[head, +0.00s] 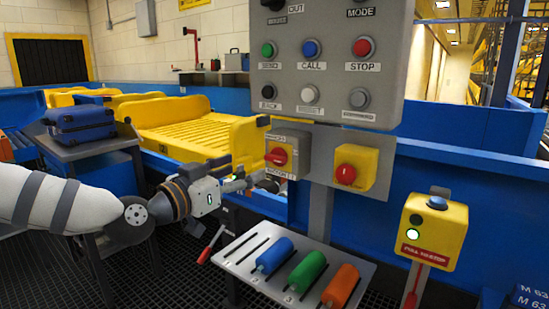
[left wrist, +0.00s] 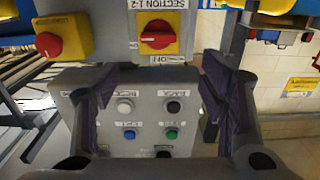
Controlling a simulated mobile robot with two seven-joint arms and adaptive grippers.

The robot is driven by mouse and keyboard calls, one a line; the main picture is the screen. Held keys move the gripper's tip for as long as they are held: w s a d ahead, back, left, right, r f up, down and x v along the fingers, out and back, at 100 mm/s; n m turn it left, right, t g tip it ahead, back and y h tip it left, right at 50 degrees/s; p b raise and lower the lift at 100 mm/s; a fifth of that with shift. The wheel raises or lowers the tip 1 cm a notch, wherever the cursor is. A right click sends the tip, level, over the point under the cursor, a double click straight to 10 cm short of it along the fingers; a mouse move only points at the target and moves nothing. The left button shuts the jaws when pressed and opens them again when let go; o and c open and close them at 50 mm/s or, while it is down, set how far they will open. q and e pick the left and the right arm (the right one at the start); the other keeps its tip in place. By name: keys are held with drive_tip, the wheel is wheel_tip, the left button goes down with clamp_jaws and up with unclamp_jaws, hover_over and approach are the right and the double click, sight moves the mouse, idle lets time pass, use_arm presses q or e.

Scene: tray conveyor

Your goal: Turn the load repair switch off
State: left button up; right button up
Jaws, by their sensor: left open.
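A red rotary switch (head: 277,157) sits on a grey box on the post below the button panel. In the left wrist view the red knob (left wrist: 157,37) is on a yellow plate, with a "SECTION 1-2" label on one side and "OFF" on the other; its handle lies roughly across the plate. No label reading "load repair" is legible. My left gripper (head: 262,180) is open and empty, just left of and below the switch, apparently apart from it. In the wrist view the fingers (left wrist: 165,70) spread to both sides below the knob. My right gripper is not in view.
A grey button panel (head: 330,80) hangs above the switch. A yellow box with a red mushroom button (head: 345,174) is close on its right. A tray with coloured handles (head: 290,270) stands below. A yellow pull-to-stop box (head: 436,230) stands right; blue conveyor walls (head: 480,180) lie behind.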

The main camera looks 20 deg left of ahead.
sight(272, 158)
use_arm(q)
drive_tip(key=x, duration=0.3)
drive_tip(key=b+x, duration=0.1)
drive_tip(key=x, duration=0.2)
drive_tip(key=f+x, duration=0.1)
drive_tip(key=x, duration=0.2)
drive_tip(key=shift+w+d+b, duration=0.15)
drive_tip(key=shift+d+b, duration=0.05)
drive_tip(key=shift+b, duration=0.15)
drive_tip(key=shift+w+d+r, duration=0.15)
drive_tip(key=shift+w+r, duration=0.1)
drive_tip(key=shift+w, duration=0.25)
drive_tip(key=c, duration=1.2)
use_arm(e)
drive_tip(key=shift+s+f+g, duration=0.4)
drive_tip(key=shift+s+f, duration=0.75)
